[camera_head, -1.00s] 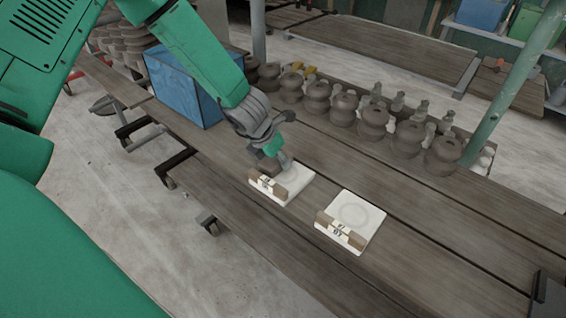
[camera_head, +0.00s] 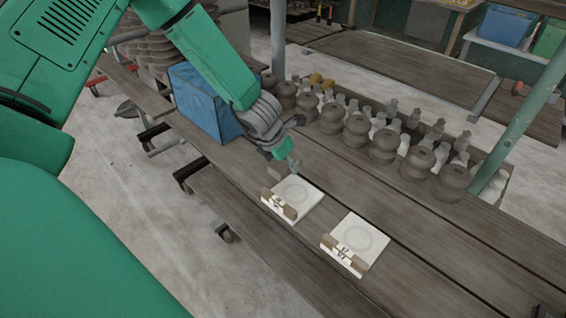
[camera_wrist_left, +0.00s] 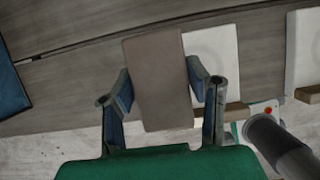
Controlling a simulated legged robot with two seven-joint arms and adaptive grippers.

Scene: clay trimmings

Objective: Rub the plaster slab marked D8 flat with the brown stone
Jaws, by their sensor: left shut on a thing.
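The brown stone (camera_wrist_left: 157,80) is a flat brown block held between the two fingers of my left gripper (camera_wrist_left: 163,95). In the head view the left gripper (camera_head: 284,162) and the stone (camera_head: 276,169) are at the far left corner of the nearer-left white slab (camera_head: 297,190). In the wrist view the stone covers part of that slab's left edge (camera_wrist_left: 215,55); I cannot tell whether they touch. A second white slab (camera_head: 364,235) lies to the right. Both have a faint ring and brown blocks with a label at the front; I cannot read the labels surely. My right gripper is not in view.
The slabs lie on a long grey plank bench (camera_head: 430,265). A blue box (camera_head: 205,103) stands behind left of the gripper. A row of dark clay pots (camera_head: 384,147) and paler ones lines the back. A green post (camera_head: 515,130) rises at right. The bench front right is clear.

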